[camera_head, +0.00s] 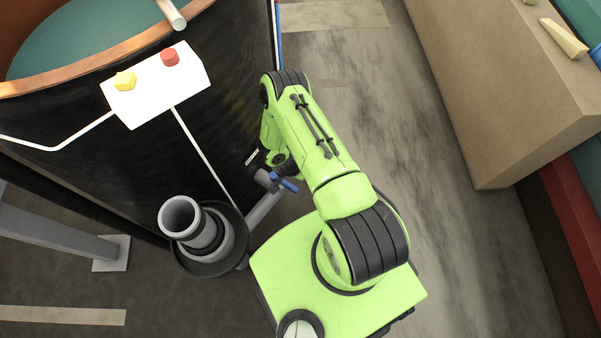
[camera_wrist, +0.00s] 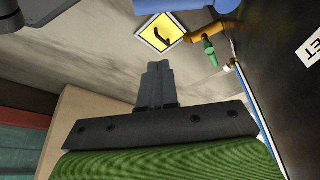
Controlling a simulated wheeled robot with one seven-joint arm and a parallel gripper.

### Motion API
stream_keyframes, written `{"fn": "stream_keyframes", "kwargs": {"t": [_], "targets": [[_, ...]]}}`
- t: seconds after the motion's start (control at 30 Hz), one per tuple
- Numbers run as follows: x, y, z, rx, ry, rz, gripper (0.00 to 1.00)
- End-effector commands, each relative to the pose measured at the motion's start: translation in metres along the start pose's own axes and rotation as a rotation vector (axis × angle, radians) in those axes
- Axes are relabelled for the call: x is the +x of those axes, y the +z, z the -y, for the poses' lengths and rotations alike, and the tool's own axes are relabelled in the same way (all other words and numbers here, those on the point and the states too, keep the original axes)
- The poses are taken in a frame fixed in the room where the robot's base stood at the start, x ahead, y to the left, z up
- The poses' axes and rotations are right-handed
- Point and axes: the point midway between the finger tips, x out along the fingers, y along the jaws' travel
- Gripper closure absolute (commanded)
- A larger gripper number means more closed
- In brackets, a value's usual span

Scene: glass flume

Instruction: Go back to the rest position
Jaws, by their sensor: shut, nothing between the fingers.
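My gripper (camera_wrist: 157,72) shows in the wrist view with its two dark fingers together and nothing between them. It appears free of contact with anything around it. In the head view my green arm is folded beside the dark tank (camera_head: 120,170), and I cannot make out the fingers there, as the arm hides them.
A grey pipe (camera_head: 264,207) has a blue valve handle (camera_head: 285,183). A beige block (camera_head: 500,90) stands right; floor between is clear. A yellow sign (camera_wrist: 160,37) shows ahead.

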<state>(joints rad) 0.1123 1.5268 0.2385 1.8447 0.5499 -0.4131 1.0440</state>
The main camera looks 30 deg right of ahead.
Motion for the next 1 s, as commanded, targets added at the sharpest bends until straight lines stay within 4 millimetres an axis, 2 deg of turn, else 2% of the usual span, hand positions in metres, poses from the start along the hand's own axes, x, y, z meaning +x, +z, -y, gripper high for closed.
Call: {"fn": "stream_keyframes", "kwargs": {"t": [0.03, 0.2, 0.83, 0.87, 0.93, 0.97, 1.0], "targets": [[-0.014, -0.002, 0.000, -0.002, 0.000, -0.001, 1.00], [-0.030, -0.001, 0.000, 0.000, 0.001, -0.001, 1.00], [-0.033, -0.004, 0.002, 0.000, -0.001, -0.005, 1.00], [-0.038, -0.009, 0.005, -0.004, -0.005, -0.008, 1.00], [-0.062, -0.028, 0.018, -0.024, -0.016, -0.018, 1.00], [-0.079, -0.041, 0.026, -0.036, -0.024, -0.023, 1.00], [-0.104, -0.058, 0.035, -0.059, -0.033, -0.029, 1.00]]}}
